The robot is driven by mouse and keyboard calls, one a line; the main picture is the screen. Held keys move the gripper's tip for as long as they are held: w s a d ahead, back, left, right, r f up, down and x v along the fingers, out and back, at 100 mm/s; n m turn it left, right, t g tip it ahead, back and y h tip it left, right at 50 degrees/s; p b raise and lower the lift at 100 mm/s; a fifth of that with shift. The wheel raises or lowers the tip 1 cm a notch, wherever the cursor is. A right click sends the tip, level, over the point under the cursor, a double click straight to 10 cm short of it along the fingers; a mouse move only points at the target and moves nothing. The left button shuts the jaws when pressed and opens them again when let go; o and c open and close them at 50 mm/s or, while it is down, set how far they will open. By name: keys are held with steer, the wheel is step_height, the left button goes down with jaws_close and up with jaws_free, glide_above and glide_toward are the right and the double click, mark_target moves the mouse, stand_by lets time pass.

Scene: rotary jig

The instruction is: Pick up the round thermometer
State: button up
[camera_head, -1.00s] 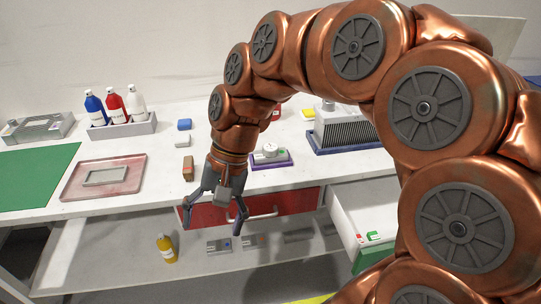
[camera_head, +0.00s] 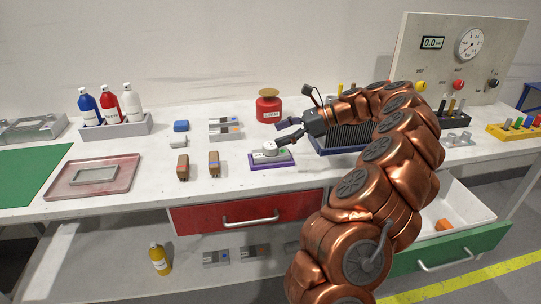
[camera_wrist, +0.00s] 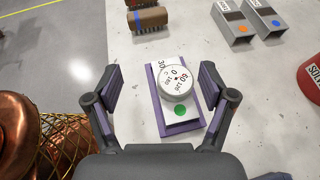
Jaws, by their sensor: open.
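The round thermometer (camera_head: 270,147) is a white disc with a numbered dial. It sits on a purple-rimmed tray (camera_head: 287,162) near the front edge of the bench. In the wrist view the thermometer (camera_wrist: 177,86) lies dial up toward the far half of the tray (camera_wrist: 184,128), with a green dot on the near half. My gripper (camera_head: 284,131) is open and points left from the right side of the thermometer. In the wrist view my gripper (camera_wrist: 160,85) has a finger on each side of the tray, with nothing held. I cannot tell the exact height gap.
Brown blocks (camera_head: 183,167) and grey metal parts (camera_head: 224,128) stand left of the tray. A red canister (camera_head: 268,106) is behind it, and a dark finned block (camera_head: 345,135) is to the right. A green-fronted drawer (camera_head: 450,250) stands open at right.

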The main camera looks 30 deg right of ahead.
mark_target(273, 145)
steer(key=d, duration=0.1)
steer(key=d+f+m, duration=0.1)
steer(key=d+f+m+t, duration=0.1)
steer(key=d, duration=0.1)
steer(key=shift+s+f, duration=0.1)
steer(key=shift+s, duration=0.1)
steer(key=shift+x, duration=1.2)
steer(key=shift+f+x, duration=0.2)
steer(key=shift+x, duration=1.1)
steer(key=shift+f+x, duration=0.15)
steer(key=shift+x, duration=1.1)
steer(key=shift+s, duration=0.2)
steer(key=c, duration=1.4)
